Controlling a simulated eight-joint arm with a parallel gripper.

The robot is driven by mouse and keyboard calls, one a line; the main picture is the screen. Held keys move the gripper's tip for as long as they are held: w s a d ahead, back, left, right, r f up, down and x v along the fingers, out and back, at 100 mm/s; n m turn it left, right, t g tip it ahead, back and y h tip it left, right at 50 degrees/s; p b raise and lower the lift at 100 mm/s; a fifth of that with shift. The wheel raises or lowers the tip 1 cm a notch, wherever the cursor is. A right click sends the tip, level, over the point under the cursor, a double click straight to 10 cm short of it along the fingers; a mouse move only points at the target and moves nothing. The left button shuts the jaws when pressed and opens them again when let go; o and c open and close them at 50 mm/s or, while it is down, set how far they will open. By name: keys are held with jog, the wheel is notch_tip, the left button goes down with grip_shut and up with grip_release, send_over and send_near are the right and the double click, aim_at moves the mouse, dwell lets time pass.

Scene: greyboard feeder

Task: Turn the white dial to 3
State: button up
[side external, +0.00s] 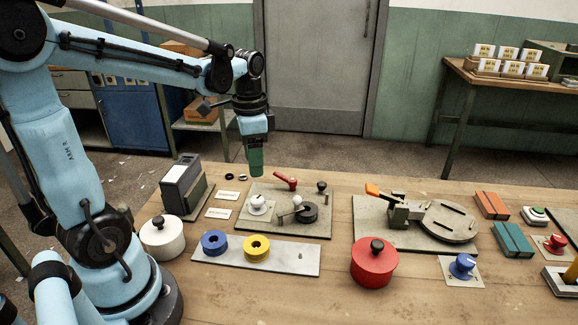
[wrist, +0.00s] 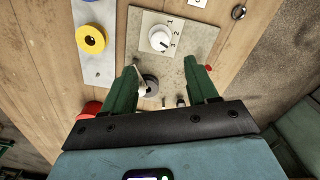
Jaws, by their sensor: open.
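The white dial (side external: 257,203) stands on a small pale plate on a grey board (side external: 262,229), left of a red-handled lever. In the wrist view the white dial (wrist: 159,38) sits beyond my fingertips, with the printed digits 1, 2 and 3 beside it. I cannot tell which digit it points to. My gripper (side external: 256,165) has green fingers pointing down and hangs above the board's back edge, apart from the dial. In the wrist view my gripper (wrist: 160,68) is open, with nothing between its fingers but the board's fittings below.
The red lever (side external: 286,181) and a black disc with a ball-ended arm (side external: 306,213) stand close to the dial. A blue ring (side external: 214,242), a yellow ring (side external: 256,248), a white pot (side external: 162,240) and a red pot (side external: 374,266) stand nearer the front.

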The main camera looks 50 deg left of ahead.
jog(key=shift+r, duration=1.15)
jog(key=s+d+f+n+t, duration=0.1)
jog(key=s+d+n+t, duration=0.1)
jog(key=d+n+t, duration=0.2)
jog(key=shift+s+d+f+t, duration=0.2)
jog(key=shift+d+t, duration=1.3)
jog(key=shift+d, duration=1.7)
